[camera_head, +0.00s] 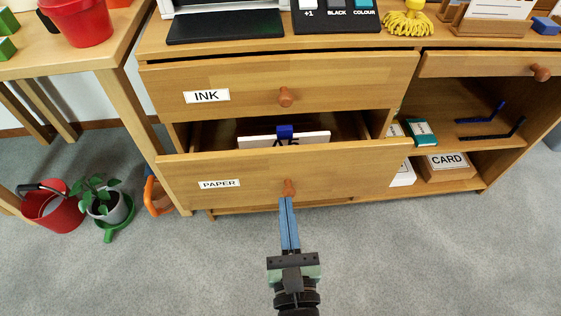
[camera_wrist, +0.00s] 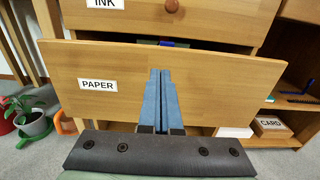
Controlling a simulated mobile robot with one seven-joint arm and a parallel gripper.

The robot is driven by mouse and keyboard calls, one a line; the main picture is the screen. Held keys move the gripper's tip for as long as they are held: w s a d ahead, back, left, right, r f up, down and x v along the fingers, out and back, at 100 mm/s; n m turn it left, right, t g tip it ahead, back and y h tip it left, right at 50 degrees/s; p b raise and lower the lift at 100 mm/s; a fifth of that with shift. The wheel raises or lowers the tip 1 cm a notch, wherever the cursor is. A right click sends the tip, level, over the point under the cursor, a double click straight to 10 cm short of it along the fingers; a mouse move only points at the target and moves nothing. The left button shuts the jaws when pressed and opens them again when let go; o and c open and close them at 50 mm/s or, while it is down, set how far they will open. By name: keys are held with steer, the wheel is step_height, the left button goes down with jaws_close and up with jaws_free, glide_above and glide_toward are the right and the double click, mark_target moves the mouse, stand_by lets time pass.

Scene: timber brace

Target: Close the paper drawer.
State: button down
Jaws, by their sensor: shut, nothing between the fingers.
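The paper drawer (camera_head: 255,183) is a wooden drawer with a "PAPER" label, pulled out below the ink drawer (camera_head: 245,88). Its front also shows in the wrist view (camera_wrist: 115,75). Inside it lies a white pack (camera_head: 305,138) with a blue piece on top. The drawer has a round terracotta knob (camera_head: 289,188). My gripper (camera_head: 286,200) is shut and empty, its blue fingers pointing at the drawer front by the knob. In the wrist view the fingertips (camera_wrist: 160,72) overlap the middle of the front and hide the knob. I cannot tell whether they touch it.
The ink drawer also stands out a little. To the right are open shelves with a CARD box (camera_head: 447,167) and a small drawer (camera_head: 480,64). To the left are a table leg (camera_head: 140,125), a potted plant (camera_head: 105,203) and a red bucket (camera_head: 52,207). Grey carpet in front is clear.

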mark_target(279, 155)
steer(key=w, duration=0.5)
steer(key=w+p, duration=0.1)
steer(key=w, duration=0.3)
steer(key=shift+w+a, duration=0.2)
steer(key=shift+w, duration=0.15)
